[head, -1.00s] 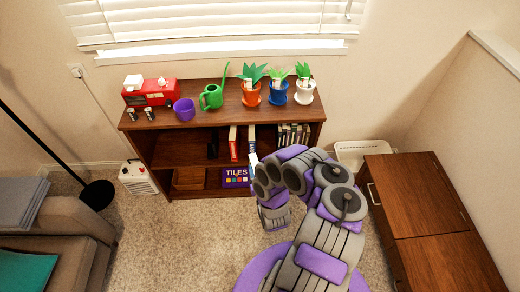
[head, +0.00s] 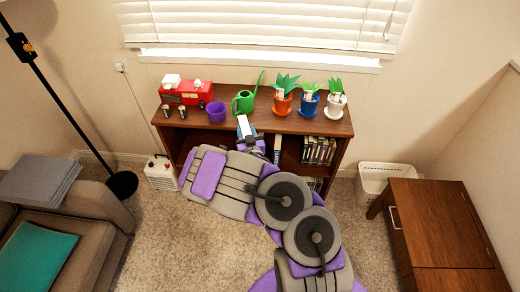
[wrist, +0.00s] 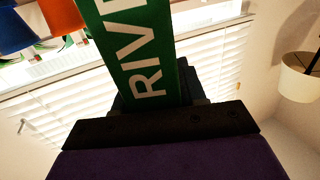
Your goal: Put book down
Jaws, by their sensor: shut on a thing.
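A green book (wrist: 140,50) with large white letters, "RIV" readable, fills the middle of the wrist view. My gripper (wrist: 158,98) is shut on it, and only part of the book shows. In the head view, my gripper (head: 250,146) is at the front edge of the wooden bookcase (head: 215,132), near its top board. A pale end of the held book (head: 244,126) shows there, beside the watering can. I cannot tell whether the book touches the bookcase. My arm hides much of the lower shelves.
Several cases (head: 318,151) stand on the shelf below. A wooden cabinet (head: 435,215) stands right.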

